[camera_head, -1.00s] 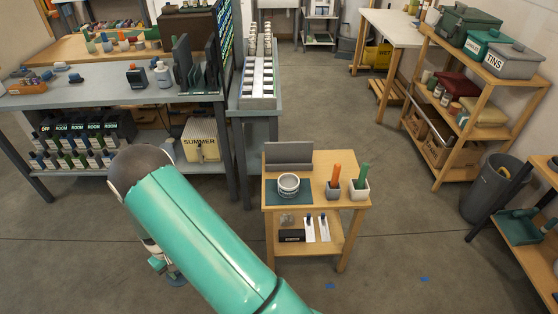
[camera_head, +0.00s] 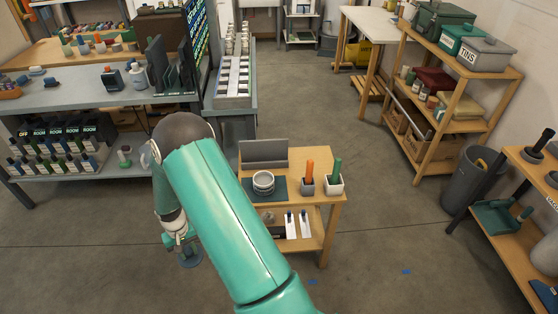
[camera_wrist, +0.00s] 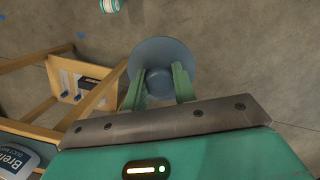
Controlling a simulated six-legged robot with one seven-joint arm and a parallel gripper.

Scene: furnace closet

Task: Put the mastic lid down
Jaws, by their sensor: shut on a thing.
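A blue-grey round lid (camera_wrist: 178,52), which I take for the mastic lid, is between the two green fingers of my gripper (camera_wrist: 158,88) in the wrist view. My gripper is shut on its raised middle, and the disc spreads beyond the fingertips above the floor. In the head view my gripper (camera_head: 182,243) hangs left of the small wooden cart, with the lid (camera_head: 189,258) partly showing below it. The lid is clear of the cart.
The wooden cart (camera_head: 325,222) holds a grey round tin (camera_head: 263,182) on a dark mat, an upright grey panel (camera_head: 263,153) and two pots with orange and green handles. A grey bench (camera_head: 85,100) stands left, shelves (camera_head: 437,150) right.

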